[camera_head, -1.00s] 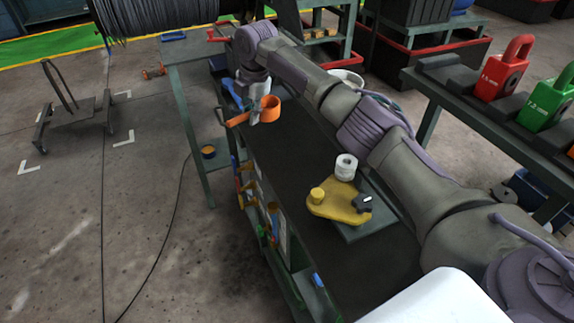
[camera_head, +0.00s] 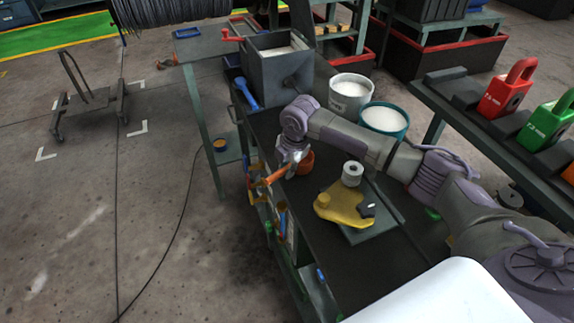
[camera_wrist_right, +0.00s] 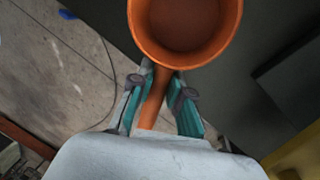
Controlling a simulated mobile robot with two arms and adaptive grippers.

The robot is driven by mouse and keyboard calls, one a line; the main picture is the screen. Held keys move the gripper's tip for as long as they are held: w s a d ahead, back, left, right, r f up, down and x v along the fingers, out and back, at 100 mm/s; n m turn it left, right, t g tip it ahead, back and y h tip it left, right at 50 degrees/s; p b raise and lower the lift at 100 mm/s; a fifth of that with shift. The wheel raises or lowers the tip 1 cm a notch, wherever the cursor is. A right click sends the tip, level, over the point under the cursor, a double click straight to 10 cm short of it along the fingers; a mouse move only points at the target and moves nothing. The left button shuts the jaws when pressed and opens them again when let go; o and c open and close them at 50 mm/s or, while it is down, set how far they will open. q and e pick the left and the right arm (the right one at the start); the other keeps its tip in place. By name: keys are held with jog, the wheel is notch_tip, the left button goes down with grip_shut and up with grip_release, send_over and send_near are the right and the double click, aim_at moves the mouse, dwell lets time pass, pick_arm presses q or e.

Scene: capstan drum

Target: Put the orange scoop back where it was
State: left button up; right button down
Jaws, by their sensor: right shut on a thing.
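The orange scoop shows in the head view (camera_head: 272,177), its handle sticking out to the left past the bench edge and its round cup at the right. My right gripper (camera_head: 291,160) is shut on the scoop over the left edge of the dark bench top (camera_head: 320,255). In the right wrist view the scoop's cup (camera_wrist_right: 185,25) opens toward the camera and looks empty, and the handle runs between the fingers of the right gripper (camera_wrist_right: 160,95). I cannot tell whether the scoop touches the bench. My left gripper does not show.
A white bucket (camera_head: 335,95) and a teal-rimmed bucket (camera_head: 404,124) with white contents stand behind my arm. A grey box (camera_head: 265,75) with a blue scoop (camera_head: 246,94) beside it is at the far end.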

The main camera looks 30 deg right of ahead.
jog(key=shift+f, duration=0.2)
jog(key=c, duration=1.1)
grip_release()
jog(key=shift+f, duration=0.15)
jog(key=b+v, duration=0.2)
jog(key=v, duration=1)
